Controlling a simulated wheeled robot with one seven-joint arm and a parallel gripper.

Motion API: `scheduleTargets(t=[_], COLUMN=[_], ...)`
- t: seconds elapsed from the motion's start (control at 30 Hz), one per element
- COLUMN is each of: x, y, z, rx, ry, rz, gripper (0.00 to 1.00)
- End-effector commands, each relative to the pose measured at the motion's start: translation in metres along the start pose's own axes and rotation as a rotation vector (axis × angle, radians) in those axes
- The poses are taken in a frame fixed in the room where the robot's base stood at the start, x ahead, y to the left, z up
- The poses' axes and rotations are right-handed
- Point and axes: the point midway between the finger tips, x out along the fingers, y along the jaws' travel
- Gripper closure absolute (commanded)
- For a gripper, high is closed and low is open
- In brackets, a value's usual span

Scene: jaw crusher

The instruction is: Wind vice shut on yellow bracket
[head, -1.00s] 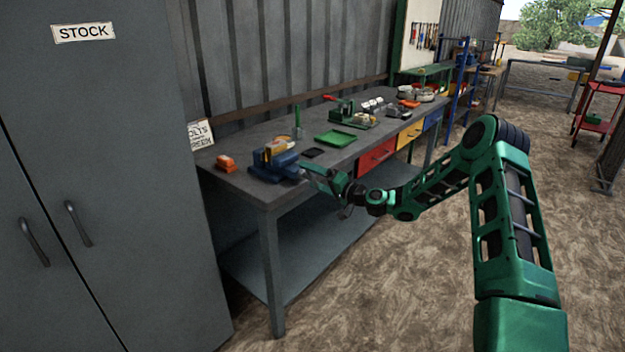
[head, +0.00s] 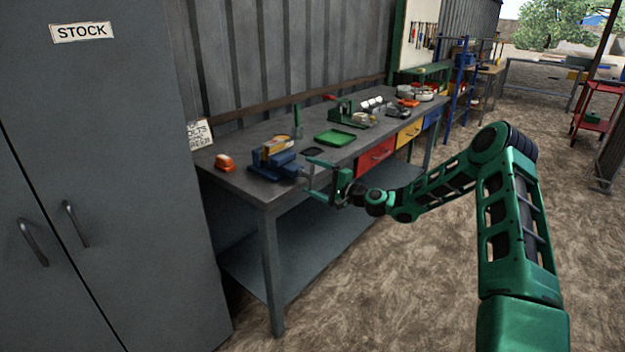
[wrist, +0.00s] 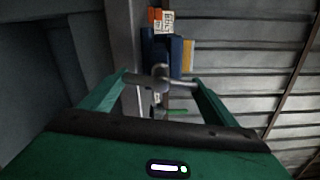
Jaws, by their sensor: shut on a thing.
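The blue vice (head: 273,165) stands at the near left end of the grey workbench. It also shows in the wrist view (wrist: 160,48). The yellow bracket (head: 277,146) is at the top of the vice, and a yellow edge of it shows in the wrist view (wrist: 188,55). I cannot tell if the jaws touch it. My gripper (head: 307,177) is at the bench's front edge, on the vice's screw side. In the wrist view its fingers (wrist: 160,78) stand either side of the grey vice handle (wrist: 160,84), shut on that bar.
A grey STOCK cabinet (head: 100,180) stands close on the left. The floor in front of the bench is clear.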

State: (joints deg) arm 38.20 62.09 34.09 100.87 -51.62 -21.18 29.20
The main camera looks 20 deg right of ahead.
Motion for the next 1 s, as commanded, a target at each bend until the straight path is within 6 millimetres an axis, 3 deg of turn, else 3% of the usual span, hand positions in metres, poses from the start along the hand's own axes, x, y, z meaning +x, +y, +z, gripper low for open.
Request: scheduleTargets(t=[0.03,0.5,0.53,0.6,0.87,1.0], x=[-0.003,-0.003,-0.003,-0.002,-0.003,-0.016], y=[0.003,0.004,0.004,0.004,0.002,0.002], z=[-0.007,-0.006,-0.006,-0.005,-0.002,-0.002], rx=[0.005,0.015,0.015,0.015,0.016,0.018], ry=[0.012,0.011,0.011,0.009,0.004,0.004], rz=[0.005,0.007,0.007,0.006,0.003,0.004], gripper=[0.41,0.41,0.12,0.0,0.0,0.0])
